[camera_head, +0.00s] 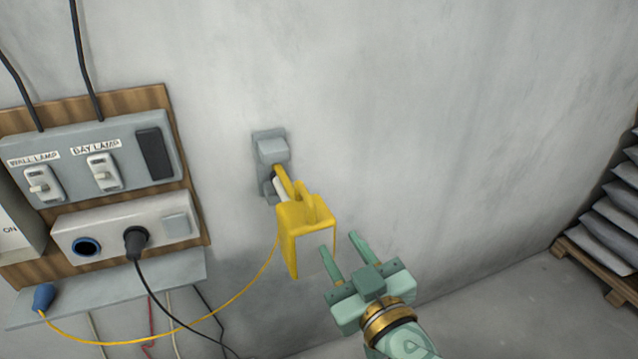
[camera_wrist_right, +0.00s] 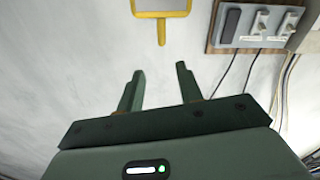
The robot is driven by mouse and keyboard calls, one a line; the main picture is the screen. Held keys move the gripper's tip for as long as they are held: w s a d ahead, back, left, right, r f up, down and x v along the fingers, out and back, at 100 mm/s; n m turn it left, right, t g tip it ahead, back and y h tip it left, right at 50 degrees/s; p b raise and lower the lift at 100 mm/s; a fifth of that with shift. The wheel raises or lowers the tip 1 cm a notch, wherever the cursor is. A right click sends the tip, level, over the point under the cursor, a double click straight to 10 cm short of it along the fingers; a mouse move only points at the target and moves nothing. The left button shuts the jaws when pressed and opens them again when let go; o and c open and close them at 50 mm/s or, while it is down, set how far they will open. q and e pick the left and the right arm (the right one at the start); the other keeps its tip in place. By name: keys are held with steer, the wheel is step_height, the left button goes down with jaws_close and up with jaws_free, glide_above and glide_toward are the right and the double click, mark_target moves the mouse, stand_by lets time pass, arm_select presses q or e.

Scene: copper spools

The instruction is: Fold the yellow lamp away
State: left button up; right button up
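The yellow lamp (camera_head: 308,218) sticks out from a grey wall bracket (camera_head: 272,150) on a short yellow arm, in the middle of the head view. Its boxy head hangs down and has an open frame-like side. My right gripper (camera_head: 341,244) is just to the right of and below the lamp head, with its two green fingers apart and nothing between them. The right wrist view shows the open fingers (camera_wrist_right: 160,75) and part of the lamp (camera_wrist_right: 161,14) beyond them at the top, with a gap between. My left gripper is in neither view.
A wooden board (camera_head: 150,100) on the wall at left carries labelled lamp switches (camera_head: 104,170) and a socket panel with a black plug (camera_head: 136,241). A yellow cord (camera_head: 215,312) runs from a blue plug (camera_head: 43,297) toward the lamp. Stacked grey sacks (camera_head: 610,218) sit on a pallet at far right.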

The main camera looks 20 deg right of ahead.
mark_target(309, 200)
steer(key=w, duration=0.5)
steer(key=w+a+p, duration=0.1)
steer(key=w, duration=0.5)
steer(key=w+p, duration=0.1)
steer(key=w, duration=0.4)
steer(key=shift+w+a+f, duration=0.15)
steer(key=shift+w+f, duration=0.05)
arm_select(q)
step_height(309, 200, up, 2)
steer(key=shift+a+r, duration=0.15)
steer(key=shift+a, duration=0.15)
arm_select(e)
jaws_close()
